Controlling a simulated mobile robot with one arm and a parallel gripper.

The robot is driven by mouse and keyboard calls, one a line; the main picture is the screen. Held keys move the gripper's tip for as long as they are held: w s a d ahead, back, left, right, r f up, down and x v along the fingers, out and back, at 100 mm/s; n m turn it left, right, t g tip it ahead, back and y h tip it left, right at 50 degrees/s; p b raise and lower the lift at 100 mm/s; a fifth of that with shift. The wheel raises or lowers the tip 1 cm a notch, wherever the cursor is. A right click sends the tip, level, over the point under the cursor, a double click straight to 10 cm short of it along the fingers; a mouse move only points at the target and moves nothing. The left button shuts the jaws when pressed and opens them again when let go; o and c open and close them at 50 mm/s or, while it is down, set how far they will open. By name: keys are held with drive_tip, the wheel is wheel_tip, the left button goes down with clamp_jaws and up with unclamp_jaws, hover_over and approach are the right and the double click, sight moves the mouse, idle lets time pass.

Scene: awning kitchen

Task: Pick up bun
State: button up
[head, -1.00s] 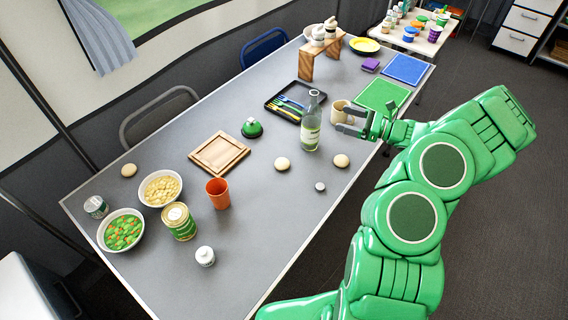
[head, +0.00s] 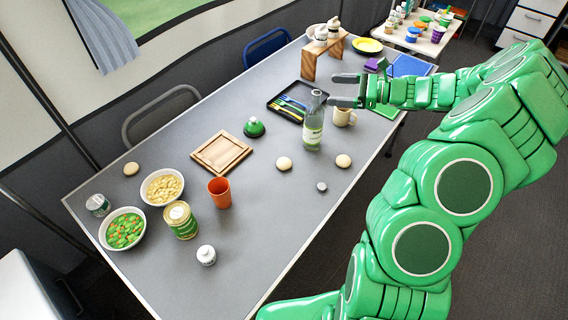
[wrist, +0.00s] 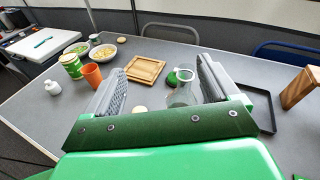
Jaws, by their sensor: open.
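Three round, pale buns lie on the grey table in the head view: one by the bottle (head: 284,163), one to its right near the table edge (head: 343,161), and one at the far left (head: 131,169). My gripper (head: 345,90) is open and empty, above the table beyond the bottle and pointing left. In the wrist view its two jaws (wrist: 160,92) stand wide apart. A bun (wrist: 140,110) shows partly there, low between the jaws. Another bun (wrist: 95,39) shows small at the back of the table.
A glass bottle (head: 314,128) and a beige mug (head: 343,117) stand below my gripper.

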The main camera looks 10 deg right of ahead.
drive_tip(key=s+a+f+n+g+h, duration=0.25)
drive_tip(key=a+n+g, duration=0.25)
drive_tip(key=a+n, duration=0.3)
wheel_tip(320, 180, up, 3)
drive_tip(key=n+h, duration=1.2)
drive_tip(key=n, duration=0.3)
hover_over(284, 161)
drive_tip(key=s, duration=0.2)
drive_tip(key=f, duration=1.9)
drive_tip(key=shift+w+a+f, duration=0.15)
drive_tip(key=shift+a+f, duration=0.05)
drive_tip(key=shift+f, duration=0.15)
drive_tip(key=shift+w+f, duration=0.1)
drive_tip(key=shift+f, duration=0.8)
drive_tip(key=shift+w+d+f, duration=0.1)
drive_tip(key=shift+w+f, duration=0.1)
drive_tip(key=shift+f, duration=0.3)
drive_tip(key=shift+w+d+f, duration=0.1)
drive_tip(key=shift+w+f, duration=0.05)
drive_tip(key=shift+f, duration=0.35)
drive_tip(key=shift+w+f, duration=0.2)
drive_tip(key=shift+f, duration=0.7)
drive_tip(key=shift+w+f, duration=0.15)
drive_tip(key=shift+f, duration=0.7)
drive_tip(key=c, duration=1.1)
drive_tip(key=shift+r, duration=0.1)
drive_tip(key=shift+c, duration=0.2)
